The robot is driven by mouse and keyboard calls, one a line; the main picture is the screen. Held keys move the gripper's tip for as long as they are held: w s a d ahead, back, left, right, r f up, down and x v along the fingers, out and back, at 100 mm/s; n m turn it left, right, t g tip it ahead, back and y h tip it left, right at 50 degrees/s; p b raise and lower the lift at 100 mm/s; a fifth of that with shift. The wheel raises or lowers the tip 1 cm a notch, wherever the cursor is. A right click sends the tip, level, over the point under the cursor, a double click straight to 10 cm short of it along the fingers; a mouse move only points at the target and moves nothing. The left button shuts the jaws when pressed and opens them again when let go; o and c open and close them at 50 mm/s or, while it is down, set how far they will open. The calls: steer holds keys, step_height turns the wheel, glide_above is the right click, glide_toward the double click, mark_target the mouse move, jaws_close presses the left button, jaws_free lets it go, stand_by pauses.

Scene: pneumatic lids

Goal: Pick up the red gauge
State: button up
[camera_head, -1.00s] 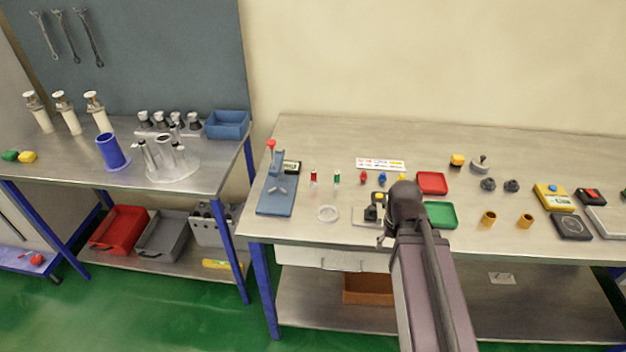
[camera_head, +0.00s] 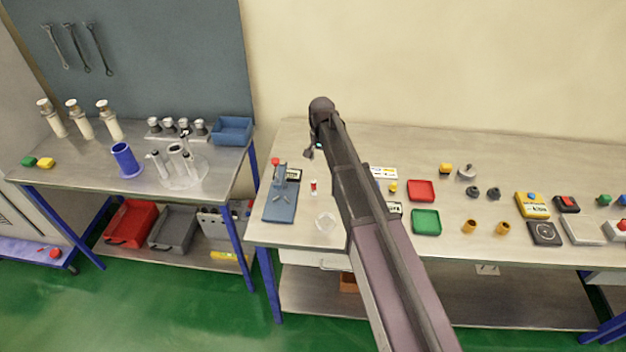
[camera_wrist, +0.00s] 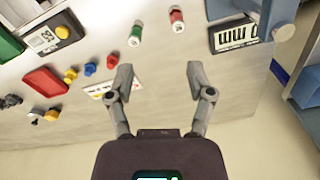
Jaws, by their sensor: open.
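The red gauge (camera_head: 313,187), a small red cylinder with a pale end, stands on the right bench beside the blue press. In the wrist view the red gauge (camera_wrist: 177,19) is near the top edge, beyond my fingertips. A similar green gauge (camera_wrist: 136,34) is left of it there; my arm hides it in the head view. My gripper (camera_wrist: 159,76) is open with nothing between its fingers. In the head view my gripper (camera_head: 311,146) hangs above the bench, behind the red gauge in the picture and apart from it.
The blue press (camera_head: 281,194) and a black-and-white display (camera_wrist: 237,36) are close to the red gauge. A clear ring (camera_head: 326,222) lies in front. Red (camera_head: 421,190) and green (camera_head: 426,222) trays are farther right. My arm covers the bench between.

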steer(key=shift+w+a+r+p, duration=0.15)
steer(key=shift+w+a+r, duration=0.25)
steer(key=shift+a, duration=0.25)
steer(key=shift+w+a+r+p, duration=0.15)
steer(key=shift+w+a+r, duration=0.15)
steer(key=shift+w+a, duration=0.25)
steer(key=shift+s+f, duration=0.1)
steer(key=b, duration=0.9)
glide_above(314, 181)
step_height(314, 181, down, 8)
steer(key=shift+a+f, duration=0.1)
steer(key=shift+f, duration=0.15)
steer(key=shift+f+b, duration=2.45)
steer(key=shift+f, duration=0.15)
jaws_close()
